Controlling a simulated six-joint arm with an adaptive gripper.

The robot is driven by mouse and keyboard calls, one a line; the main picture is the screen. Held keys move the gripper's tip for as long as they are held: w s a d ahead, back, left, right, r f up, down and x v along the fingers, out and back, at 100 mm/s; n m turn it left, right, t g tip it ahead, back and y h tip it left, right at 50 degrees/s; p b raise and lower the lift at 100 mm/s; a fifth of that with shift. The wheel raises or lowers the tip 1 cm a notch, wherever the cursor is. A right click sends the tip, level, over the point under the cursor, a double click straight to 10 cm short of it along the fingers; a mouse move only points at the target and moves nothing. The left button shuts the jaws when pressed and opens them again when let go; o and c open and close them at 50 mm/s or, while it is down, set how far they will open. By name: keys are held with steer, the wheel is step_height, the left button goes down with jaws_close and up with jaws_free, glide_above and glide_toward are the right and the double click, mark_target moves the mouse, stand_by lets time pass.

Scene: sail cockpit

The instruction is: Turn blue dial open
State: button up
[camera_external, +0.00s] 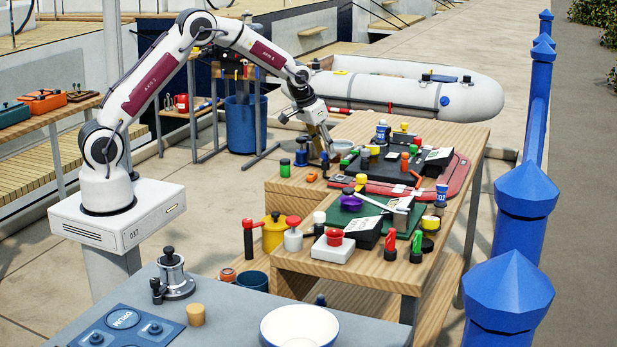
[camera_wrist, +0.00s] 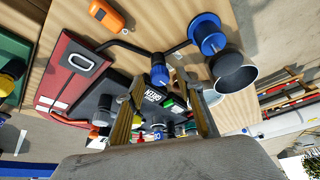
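In the wrist view a blue ribbed knob (camera_wrist: 160,73) with a dark end shows just beyond and between my fingertips, near a black panel (camera_wrist: 122,104) with white lettering that seems to include "OPEN". A second blue round piece (camera_wrist: 207,34) with a wide flange and dark centre stands up and right of it. I cannot tell which is the blue dial. My gripper (camera_wrist: 162,82) has its two tan fingers spread apart, with nothing visibly clamped. In the external view my gripper (camera_external: 326,151) points down at the bench's far left corner, right of a blue dark-topped piece (camera_external: 301,157). Contact is not clear.
A dark bowl (camera_wrist: 235,72) stands beside the flanged blue piece. An orange item (camera_wrist: 107,15) and a red case (camera_wrist: 72,67) lie on the wooden bench (camera_external: 290,192). Several bottles and knobs crowd the bench to the right. A grey inflatable boat (camera_external: 390,88) lies behind.

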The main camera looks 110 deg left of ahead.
steer(key=shift+a+f, duration=0.1)
steer(key=shift+f, duration=0.05)
steer(key=shift+c, duration=0.4)
jaws_close()
steer(key=shift+w+n+g, duration=0.1)
steer(key=shift+n+g, duration=0.3)
steer(key=shift+n, duration=0.4)
steer(key=shift+w+n+g, duration=0.1)
steer(key=shift+n+g, duration=0.4)
steer(key=shift+n, duration=1)
steer(key=shift+w+n+g, duration=0.1)
steer(key=shift+n+g, duration=0.8)
steer(key=shift+n, duration=1.2)
